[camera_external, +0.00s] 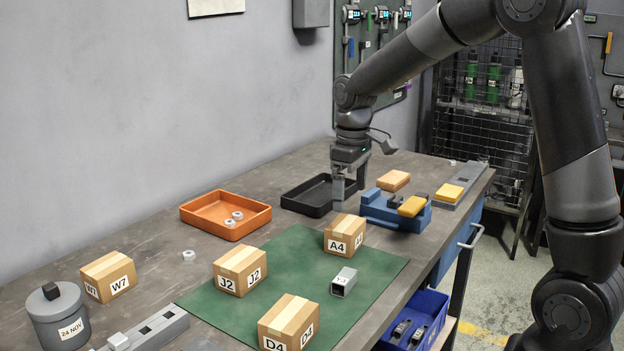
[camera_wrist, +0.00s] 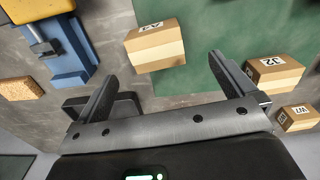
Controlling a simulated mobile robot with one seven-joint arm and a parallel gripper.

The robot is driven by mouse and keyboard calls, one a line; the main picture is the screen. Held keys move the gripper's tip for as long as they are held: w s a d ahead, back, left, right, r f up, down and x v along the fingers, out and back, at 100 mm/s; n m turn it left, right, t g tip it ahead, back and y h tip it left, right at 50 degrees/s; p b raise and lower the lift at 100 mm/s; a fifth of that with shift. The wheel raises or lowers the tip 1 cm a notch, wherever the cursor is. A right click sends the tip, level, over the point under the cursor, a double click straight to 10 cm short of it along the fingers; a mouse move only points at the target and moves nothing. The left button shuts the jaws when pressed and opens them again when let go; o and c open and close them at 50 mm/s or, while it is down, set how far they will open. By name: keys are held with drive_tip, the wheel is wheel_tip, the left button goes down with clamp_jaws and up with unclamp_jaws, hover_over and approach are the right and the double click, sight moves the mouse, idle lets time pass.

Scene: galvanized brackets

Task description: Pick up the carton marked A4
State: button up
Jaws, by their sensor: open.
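The carton marked A4 (camera_external: 345,236) is a small brown box with a pale tape strip. It sits upright at the far edge of the green mat (camera_external: 300,255). It also shows in the wrist view (camera_wrist: 155,46), ahead of the fingertips and roughly between their lines. My gripper (camera_external: 350,185) is open and empty. It hangs above the table behind the carton, near the black tray, and does not touch the carton. Both fingers show spread apart in the wrist view (camera_wrist: 162,65).
Cartons J2 (camera_external: 240,271), D4 (camera_external: 290,322) and W7 (camera_external: 108,276) stand nearby. A grey metal tube (camera_external: 344,282) lies on the mat. A blue vise (camera_external: 397,212) is right of the carton. An orange tray (camera_external: 226,215) and black tray (camera_external: 306,197) lie behind.

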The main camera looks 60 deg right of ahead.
sight(346, 223)
drive_tip(key=shift+w+d+f, duration=0.3)
drive_tip(key=shift+d+f, duration=0.15)
drive_tip(key=shift+f, duration=0.3)
wheel_tip(346, 223, down, 5)
drive_tip(key=shift+f, duration=0.15)
drive_tip(key=shift+w+f, duration=0.2)
drive_tip(key=shift+f, duration=1.1)
drive_tip(key=shift+w+f, duration=0.15)
drive_tip(key=shift+f, duration=1.15)
drive_tip(key=shift+c, duration=0.6)
drive_tip(key=c, duration=0.9)
